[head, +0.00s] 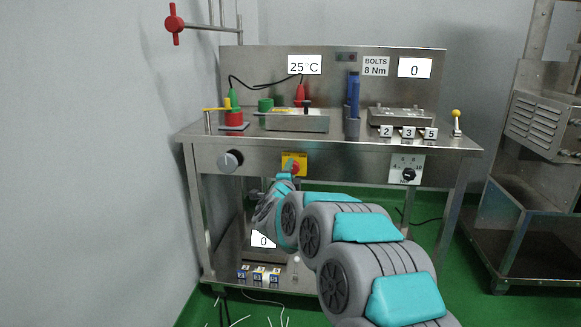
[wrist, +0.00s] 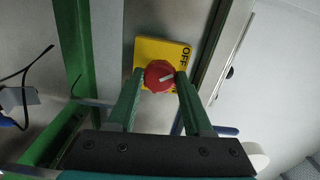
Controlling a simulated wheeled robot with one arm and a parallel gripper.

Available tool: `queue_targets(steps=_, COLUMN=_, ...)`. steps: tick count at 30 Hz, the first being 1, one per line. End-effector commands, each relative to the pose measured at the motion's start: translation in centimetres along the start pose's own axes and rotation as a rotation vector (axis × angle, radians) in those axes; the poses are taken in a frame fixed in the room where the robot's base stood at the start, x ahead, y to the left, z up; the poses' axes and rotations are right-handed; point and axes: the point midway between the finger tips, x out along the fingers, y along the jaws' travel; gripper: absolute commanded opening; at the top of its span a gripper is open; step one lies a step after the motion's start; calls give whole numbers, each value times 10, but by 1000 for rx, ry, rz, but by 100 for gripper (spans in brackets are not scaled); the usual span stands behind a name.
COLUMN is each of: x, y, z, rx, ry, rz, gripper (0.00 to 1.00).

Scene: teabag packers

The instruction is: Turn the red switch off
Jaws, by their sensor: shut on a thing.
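The red switch (wrist: 159,76) is a round red knob with a white mark on a yellow plate (wrist: 149,48) that reads "OFF". In the wrist view my gripper (wrist: 160,80) has its two green fingers on either side of the knob, shut on it. The white mark on the knob is slanted, pointing up and to the right. In the head view the red switch (head: 295,168) and its yellow plate (head: 288,157) are on the front panel of the steel bench. My arm reaches up to it from below and hides part of the plate and the fingertips.
The steel bench (head: 350,157) carries a round dial (head: 230,160) to the left of the switch and a black knob on a white plate (head: 407,162) to the right. A lower shelf (head: 330,284) holds small labelled blocks. Another steel machine (head: 535,200) stands at right.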

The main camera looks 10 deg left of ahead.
Motion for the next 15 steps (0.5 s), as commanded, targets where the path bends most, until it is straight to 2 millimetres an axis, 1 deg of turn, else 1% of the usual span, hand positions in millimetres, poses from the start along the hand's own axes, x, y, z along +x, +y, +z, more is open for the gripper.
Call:
queue_targets(steps=7, x=-1, y=1, z=1, rx=-130, ry=-4, rz=4, gripper=0)
queue_targets(steps=15, x=-1, y=2, z=1, rx=-188, ry=-3, rz=4, gripper=0)
